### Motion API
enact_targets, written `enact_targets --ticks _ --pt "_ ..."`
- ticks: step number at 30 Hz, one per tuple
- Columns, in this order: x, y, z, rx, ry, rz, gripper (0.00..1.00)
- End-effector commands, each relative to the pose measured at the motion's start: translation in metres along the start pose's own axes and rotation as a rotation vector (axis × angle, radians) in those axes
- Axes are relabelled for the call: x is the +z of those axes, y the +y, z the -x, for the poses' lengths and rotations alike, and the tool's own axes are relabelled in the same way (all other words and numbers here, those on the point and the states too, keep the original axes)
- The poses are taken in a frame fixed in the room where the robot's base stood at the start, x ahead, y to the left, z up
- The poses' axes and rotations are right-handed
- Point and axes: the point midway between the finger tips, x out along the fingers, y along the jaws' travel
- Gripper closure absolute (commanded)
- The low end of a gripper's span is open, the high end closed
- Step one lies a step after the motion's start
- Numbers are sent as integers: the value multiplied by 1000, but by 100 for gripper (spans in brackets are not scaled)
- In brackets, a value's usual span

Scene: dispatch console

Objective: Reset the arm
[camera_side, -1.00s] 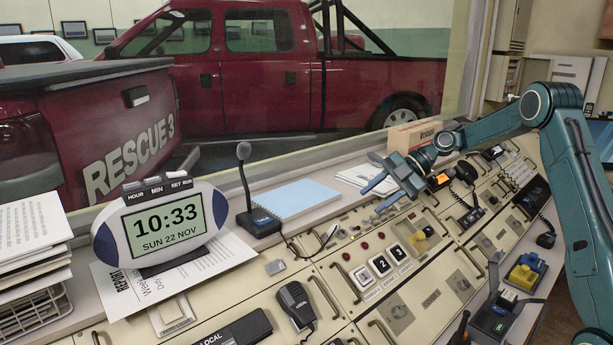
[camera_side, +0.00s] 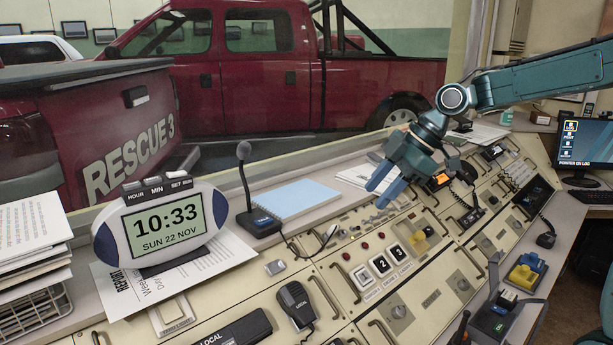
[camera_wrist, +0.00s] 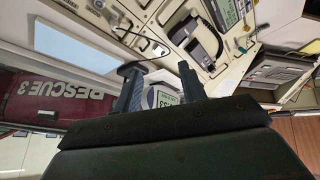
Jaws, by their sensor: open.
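My gripper (camera_side: 384,184) is in the side view right of centre, above the back part of the console (camera_side: 372,284). Its blue fingers point down and to the left. They are apart with nothing between them. My teal arm reaches in from the right edge. In the wrist view my gripper (camera_wrist: 158,78) shows two dark fingers with a gap. The clock (camera_wrist: 165,97) shows beyond them, partly hidden.
The digital clock (camera_side: 164,229), desk microphone (camera_side: 262,222) and blue notepad (camera_side: 298,199) stand left of my gripper. A handheld radio microphone (camera_side: 297,305) lies in front. A monitor (camera_side: 584,146) stands at the right.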

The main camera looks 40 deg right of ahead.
Motion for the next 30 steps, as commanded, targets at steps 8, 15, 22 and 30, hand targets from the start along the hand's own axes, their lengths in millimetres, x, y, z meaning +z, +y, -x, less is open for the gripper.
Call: enact_targets --ticks 8,15,22,30 --pt "-9 -56 25 72 -92 -227 59" --pt "-2 -103 44 152 -144 -439 59" --pt "15 -147 60 239 -167 -647 59" --pt "46 -192 72 335 -164 -883 59"
